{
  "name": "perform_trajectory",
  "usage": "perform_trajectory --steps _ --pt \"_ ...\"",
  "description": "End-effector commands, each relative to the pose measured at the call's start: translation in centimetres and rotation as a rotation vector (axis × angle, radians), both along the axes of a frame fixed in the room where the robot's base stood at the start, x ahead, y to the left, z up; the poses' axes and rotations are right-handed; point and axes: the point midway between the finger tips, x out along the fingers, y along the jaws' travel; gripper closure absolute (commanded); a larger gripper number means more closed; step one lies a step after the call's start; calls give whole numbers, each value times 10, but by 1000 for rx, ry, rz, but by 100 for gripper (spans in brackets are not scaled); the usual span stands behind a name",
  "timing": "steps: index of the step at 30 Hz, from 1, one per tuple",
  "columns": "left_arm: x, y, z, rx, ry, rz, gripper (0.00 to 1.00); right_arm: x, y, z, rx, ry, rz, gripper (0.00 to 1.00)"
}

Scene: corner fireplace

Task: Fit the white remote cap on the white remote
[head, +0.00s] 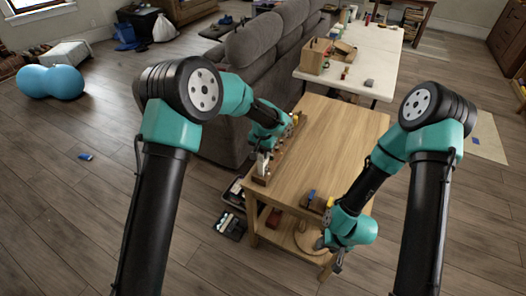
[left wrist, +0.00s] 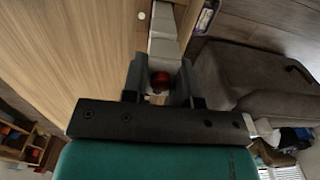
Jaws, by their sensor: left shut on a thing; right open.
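My left gripper (head: 263,157) is over a narrow brown wooden rack (head: 261,180) along the table's left edge. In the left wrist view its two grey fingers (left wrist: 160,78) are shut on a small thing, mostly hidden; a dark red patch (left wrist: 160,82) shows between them. A white, blocky, long thing (left wrist: 163,45), possibly the white remote, lies just beyond the fingertips in line with the rack. I cannot tell the cap from the remote, nor whether they touch. My right gripper (head: 337,262) is open, low beside the table's near right corner, with nothing seen in it.
The wooden table (head: 325,140) is mostly bare. A small wooden holder (head: 318,205) with blue and yellow items stands at its near edge. A round wooden piece (head: 311,238) is on the lower shelf. A grey sofa (head: 265,60) stands close on the left; dark trays (head: 230,225) lie on the floor.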

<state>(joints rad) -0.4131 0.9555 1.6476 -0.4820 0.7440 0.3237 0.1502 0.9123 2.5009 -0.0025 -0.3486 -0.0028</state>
Motion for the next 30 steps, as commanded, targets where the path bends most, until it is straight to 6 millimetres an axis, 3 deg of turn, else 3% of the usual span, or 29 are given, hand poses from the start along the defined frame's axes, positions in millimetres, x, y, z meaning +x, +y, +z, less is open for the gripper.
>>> perform_trajectory --steps 29,30 --pt "0 0 -12 0 0 -1 92 0 0 0 0 0 0 57" --pt "0 0 -12 0 0 -1 72 0 0 0 0 0 0 57"
